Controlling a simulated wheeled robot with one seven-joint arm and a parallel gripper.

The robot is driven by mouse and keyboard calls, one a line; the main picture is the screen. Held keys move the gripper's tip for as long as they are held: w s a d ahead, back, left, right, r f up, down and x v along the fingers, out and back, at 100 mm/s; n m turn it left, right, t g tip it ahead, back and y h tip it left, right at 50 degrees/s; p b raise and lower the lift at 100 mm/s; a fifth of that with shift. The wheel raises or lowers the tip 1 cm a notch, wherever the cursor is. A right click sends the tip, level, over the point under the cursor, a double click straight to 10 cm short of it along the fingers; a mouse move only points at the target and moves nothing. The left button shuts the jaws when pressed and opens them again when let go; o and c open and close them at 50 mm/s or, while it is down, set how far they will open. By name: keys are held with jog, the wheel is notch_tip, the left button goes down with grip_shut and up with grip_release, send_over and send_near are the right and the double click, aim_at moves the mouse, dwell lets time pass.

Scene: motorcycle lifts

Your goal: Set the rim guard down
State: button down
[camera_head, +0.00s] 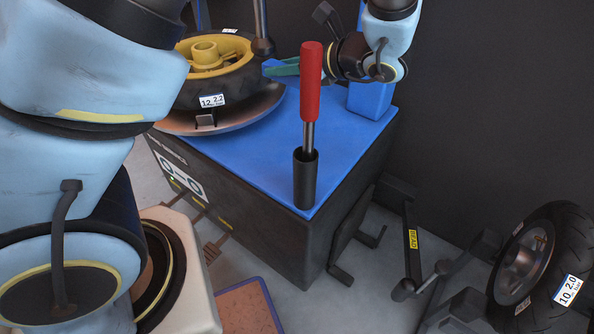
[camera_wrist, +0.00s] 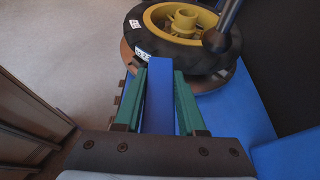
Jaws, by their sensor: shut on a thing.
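The rim guard (camera_wrist: 158,98) is a narrow blue piece between the green fingers of my gripper (camera_wrist: 163,72) in the wrist view. My gripper is shut on it. In the camera_head view, my gripper (camera_head: 280,67) is beside the tyre's right edge, with the red handle partly in front of it. A small blue end of the rim guard (camera_head: 270,64) shows there; the rest is hidden. I cannot tell whether it touches the tyre or the blue top.
A yellow-rimmed wheel (camera_head: 238,82) lies on the turntable of the blue-topped machine (camera_head: 265,150). A dark vertical post (camera_head: 262,30) stands over it. A red-handled lever (camera_head: 311,85) stands in a black holder (camera_head: 305,180) at the front corner. Another wheel (camera_head: 545,260) is at right.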

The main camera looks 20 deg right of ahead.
jog(key=b, duration=1.2)
send_over(287, 160)
notch_tip(287, 160, down, 14)
notch_tip(287, 160, down, 10)
jog(key=shift+f+b, duration=0.1)
jog(key=shift+b, duration=0.9)
jog(key=shift+f, duration=0.1)
jog(key=c, duration=0.5)
grip_release()
jog(key=shift+r, duration=0.2)
jog(key=p+v, duration=0.1)
jog(key=v, duration=1.1)
jog(key=shift+f+p, duration=0.15)
jog(key=shift+p, duration=0.15)
